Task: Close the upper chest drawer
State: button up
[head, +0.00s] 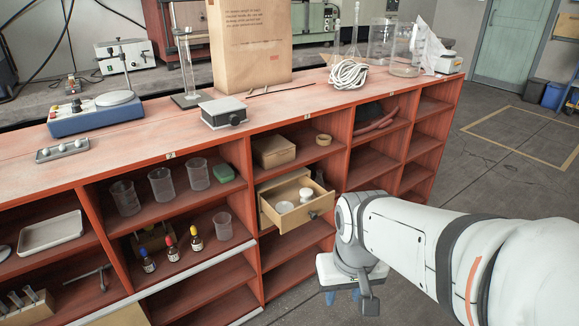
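A light wooden drawer (300,220) stands pulled out of a small chest (284,178) in a middle compartment of the red shelf unit. Its front faces right and toward me and has a dark knob (313,215). A round white dish (285,207) and a small white jar (306,194) are in the drawer. The lower part of the chest is hidden behind the drawer. My gripper (343,297) hangs below and to the right of the drawer, clear of it.
The red shelf unit (150,158) carries a paper bag (249,45), a coiled white rope (349,74) and lab gear on top. Glass beakers (160,184), small bottles (171,248) and a box (273,151) fill nearby compartments. Grey floor (500,170) lies open at the right.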

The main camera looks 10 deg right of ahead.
aim_at(323, 201)
jog(key=i, duration=1)
jog(key=z, duration=0.75)
jog(key=k, duration=1.55)
jog(key=u, duration=0.8)
jog(key=i, duration=1)
jog(key=u, duration=0.1)
